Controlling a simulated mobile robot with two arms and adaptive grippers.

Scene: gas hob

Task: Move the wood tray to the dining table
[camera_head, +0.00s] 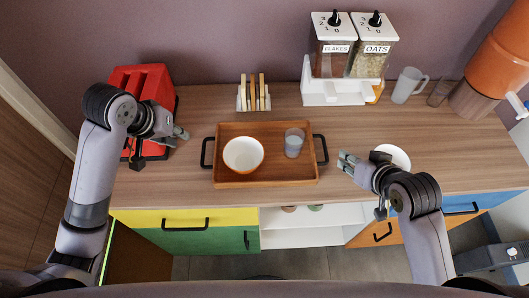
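The wood tray (225,178) lies flat on the wooden counter, with a black handle at each short end: the left handle (204,153) and the right handle (323,150). A white bowl with an orange rim (243,154) and a clear glass (294,142) stand in it. My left gripper (181,133) is left of the left handle, beside the red box, and touches nothing I can see. My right gripper (345,162) is just right of the right handle, apart from it. Both grippers look empty, with fingers apart, though they are small in view.
A red box (143,84) stands at the left. A toast rack (254,93) and a cereal dispenser (350,65) are behind the tray. A white dish (392,155) lies by my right gripper.

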